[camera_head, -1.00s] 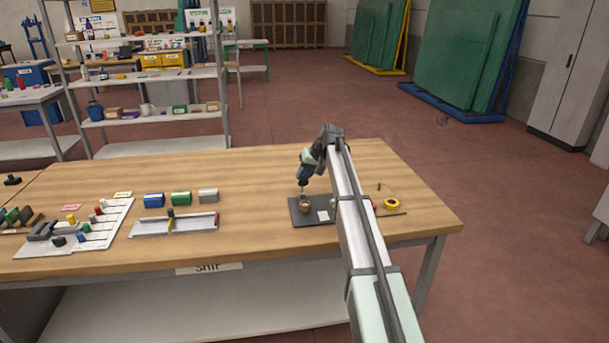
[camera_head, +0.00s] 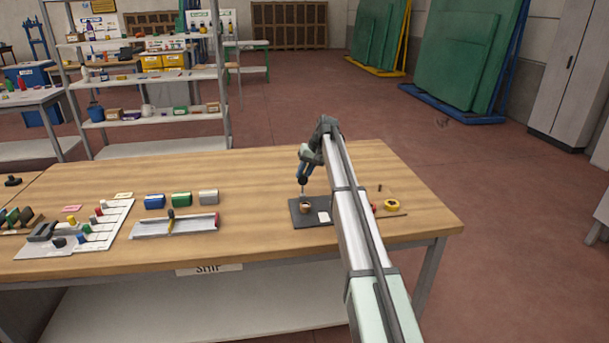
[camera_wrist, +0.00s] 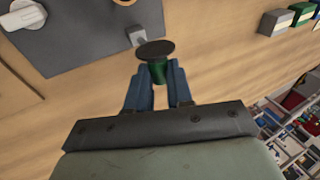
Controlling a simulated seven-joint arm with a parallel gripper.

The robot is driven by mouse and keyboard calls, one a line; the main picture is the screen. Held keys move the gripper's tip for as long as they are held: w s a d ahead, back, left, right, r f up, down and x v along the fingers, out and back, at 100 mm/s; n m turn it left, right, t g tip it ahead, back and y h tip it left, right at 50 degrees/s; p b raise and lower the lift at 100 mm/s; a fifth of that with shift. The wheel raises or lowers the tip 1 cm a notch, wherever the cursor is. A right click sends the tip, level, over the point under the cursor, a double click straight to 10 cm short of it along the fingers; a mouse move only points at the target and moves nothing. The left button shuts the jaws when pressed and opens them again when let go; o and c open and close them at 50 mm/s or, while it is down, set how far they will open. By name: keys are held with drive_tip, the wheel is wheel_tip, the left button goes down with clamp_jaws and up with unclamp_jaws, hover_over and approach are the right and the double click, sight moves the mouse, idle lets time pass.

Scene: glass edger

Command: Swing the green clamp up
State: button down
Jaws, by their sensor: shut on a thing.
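My gripper (camera_wrist: 158,88) has its blue fingers shut on a small green piece (camera_wrist: 158,72) with a dark round disc at its far end. I cannot tell whether this piece is the green clamp. In the head view my gripper (camera_head: 302,184) points down over a dark plate (camera_head: 297,218), just above a small brownish round thing (camera_head: 304,208). In the wrist view the plate (camera_wrist: 85,35) is at the upper left, with a white knob-like part (camera_wrist: 27,15) and a small grey block (camera_wrist: 137,36) at its edge. My arm hides the plate's right side.
Left of the plate are a grey tray (camera_head: 150,232), a row of blue, green and grey blocks (camera_head: 181,199), and a white rack (camera_head: 115,221) with several coloured knobs. A yellow ring (camera_head: 392,205) lies right of my arm. The table's back middle is clear.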

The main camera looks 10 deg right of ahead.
idle(0.3)
drive_tip(key=c, duration=1)
unclamp_jaws()
drive_tip(key=shift+r, duration=0.1)
drive_tip(key=v, duration=1.3)
drive_tip(key=shift+d+r, duration=0.15)
drive_tip(key=shift+r, duration=0.15)
drive_tip(key=shift+w, duration=0.1)
